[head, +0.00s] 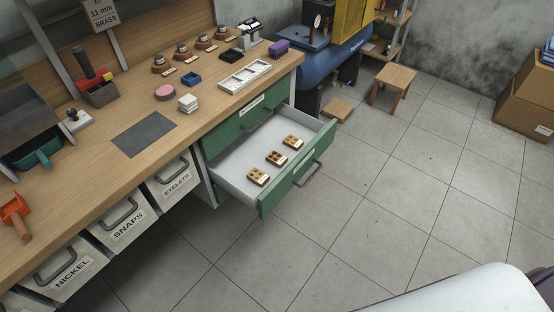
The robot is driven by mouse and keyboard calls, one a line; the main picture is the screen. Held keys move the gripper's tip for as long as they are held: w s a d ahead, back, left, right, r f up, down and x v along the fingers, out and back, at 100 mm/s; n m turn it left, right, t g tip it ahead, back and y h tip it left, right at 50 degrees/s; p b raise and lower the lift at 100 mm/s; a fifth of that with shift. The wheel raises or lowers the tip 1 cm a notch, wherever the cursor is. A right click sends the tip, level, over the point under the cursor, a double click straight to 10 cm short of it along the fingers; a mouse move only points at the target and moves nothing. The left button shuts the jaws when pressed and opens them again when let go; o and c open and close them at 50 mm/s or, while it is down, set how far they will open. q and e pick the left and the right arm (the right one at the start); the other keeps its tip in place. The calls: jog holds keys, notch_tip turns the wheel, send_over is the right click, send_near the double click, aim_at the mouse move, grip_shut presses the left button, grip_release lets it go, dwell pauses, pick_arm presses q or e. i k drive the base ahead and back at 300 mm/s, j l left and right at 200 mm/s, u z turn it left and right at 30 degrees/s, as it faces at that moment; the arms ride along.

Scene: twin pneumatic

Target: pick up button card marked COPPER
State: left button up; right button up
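Three small tan button cards lie in a row in an open green drawer (289,187) with a pale inside. One card (258,178) is nearest, one card (276,158) is in the middle, and one card (293,142) is farthest. Each has dark round buttons on top and a pale label strip along its front edge. The lettering is too small to read, so I cannot tell which card is marked COPPER. Neither of my grippers shows in the head view.
The drawer juts into the aisle under a wooden workbench (199,120). The bench holds a grey mat (145,134), a white tray (245,76) and a pink disc (165,91). Bins labelled NICKEL (72,269), SNAPS (124,219) and EYELETS (176,182) sit below.

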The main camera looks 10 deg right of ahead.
aim_at(276, 158)
jog(key=i+l+u, duration=0.1)
jog(key=l, duration=0.25)
jog(key=i+l+u, duration=0.1)
jog(key=l, duration=0.25)
jog(key=i+l+u, duration=0.1)
jog(key=i+l, duration=0.15)
jog(key=l, duration=0.15)
jog(key=i+l+u, duration=0.1)
jog(key=l, duration=0.3)
jog(key=i+l+u, duration=0.1)
jog(key=l, duration=0.25)
jog(key=i+l+u, duration=0.1)
jog(key=l, duration=0.35)
jog(key=i+j, duration=0.05)
